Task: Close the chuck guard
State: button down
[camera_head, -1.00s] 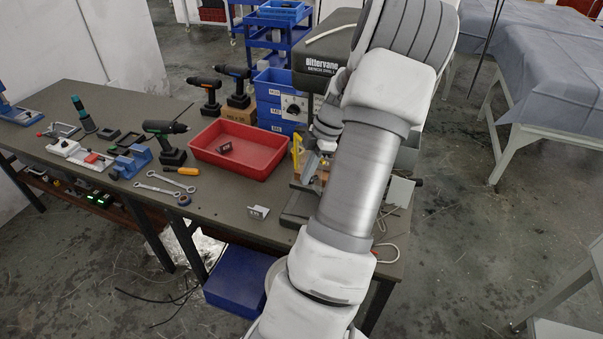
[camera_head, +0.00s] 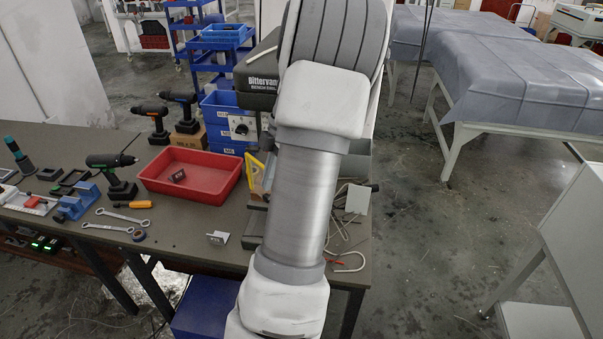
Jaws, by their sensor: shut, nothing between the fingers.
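The bench drill's dark head (camera_head: 256,84) with its "Bittervane" lettering stands at the back of the bench, partly behind my arm (camera_head: 305,190). A yellow-edged part (camera_head: 254,167), which looks like the chuck guard, shows just left of my arm, below the drill head. Its right side is covered by my arm, so I cannot tell how far open it stands. The chuck is hidden too. My gripper is hidden behind my arm, and I cannot see whether it touches the guard.
A red tray (camera_head: 190,200) lies left of the drill, with blue bins (camera_head: 226,105) behind it.

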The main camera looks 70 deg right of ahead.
jog(key=s+r+b, duration=0.1)
jog(key=s+r, duration=0.5)
jog(key=s, duration=0.4)
jog(key=w+a+f+n+g+h+b, duration=0.3)
jog(key=w+a+f+n+g+b, duration=0.4)
jog(key=a+f+n+g+b, duration=0.3)
jog(key=w+a+f+n+h+b, duration=0.1)
jog(key=w+a+n+h+b, duration=0.15)
jog(key=w+n+h, duration=0.35)
jog(key=w+a+f+n+h+b, duration=0.1)
jog(key=w+a+n+h+b, duration=0.1)
jog(key=w+n+h+b, duration=0.35)
jog(key=s+d+f+h+b, duration=0.1)
jog(key=s+d, duration=0.4)
jog(key=d, duration=0.7)
jog(key=shift+f+m+h, duration=0.4)
jog(key=shift+m+h, duration=0.05)
jog(key=shift+h, duration=0.1)
jog(key=shift+s+t, duration=0.2)
jog(key=shift+t, duration=0.2)
